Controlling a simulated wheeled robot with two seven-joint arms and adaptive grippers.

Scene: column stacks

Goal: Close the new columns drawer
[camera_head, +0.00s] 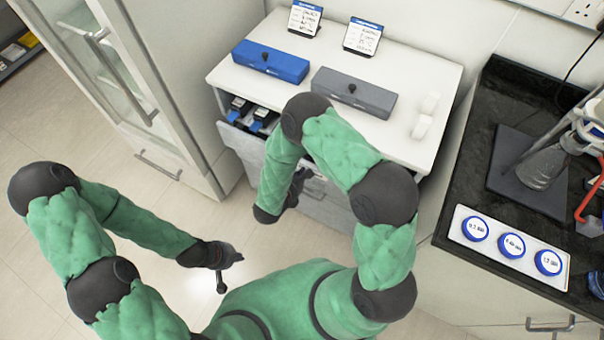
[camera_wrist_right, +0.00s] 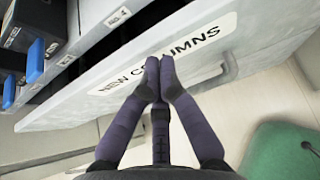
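The new columns drawer (camera_head: 240,143) stands partly open at the left of the white cabinet in the head view, with black boxes with blue parts inside. In the right wrist view its pale front (camera_wrist_right: 60,108) bears the label "NEW COLUMNS". My right gripper (camera_wrist_right: 158,78) is shut and empty, its fingertips together over the label; I cannot tell whether they touch the front. In the head view my right gripper (camera_head: 299,182) is partly hidden by its arm. My left gripper (camera_head: 228,262) hangs over the floor, away from the drawer; its fingers are too small to read.
A blue box (camera_head: 270,62) and a grey box (camera_head: 353,92) lie on the cabinet top (camera_head: 430,75), with two label cards behind. A tall cabinet (camera_head: 190,90) stands at left. A black counter (camera_head: 450,200) with a tray of blue-capped containers is at right.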

